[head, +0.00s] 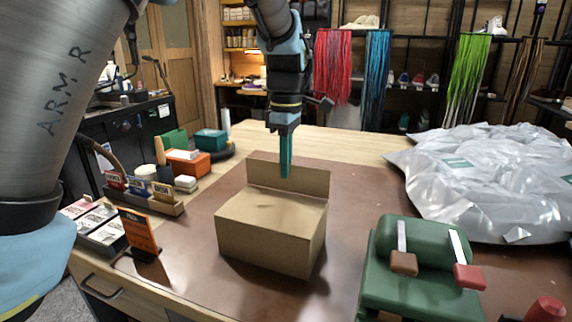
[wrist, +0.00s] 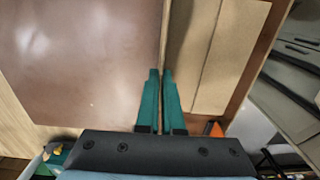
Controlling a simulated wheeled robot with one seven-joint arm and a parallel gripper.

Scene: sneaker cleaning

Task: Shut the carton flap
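The cardboard carton (head: 265,242) sits on the brown mat in the middle of the table. Its top surface (head: 270,210) looks flat, and one flap (head: 312,182) stands upright along its far edge.
Silvery plastic wrap (head: 480,180) covers the right of the table. A small organizer (head: 150,200) and an orange sign (head: 139,232) stand at left. Bare mat (head: 190,270) surrounds the carton.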

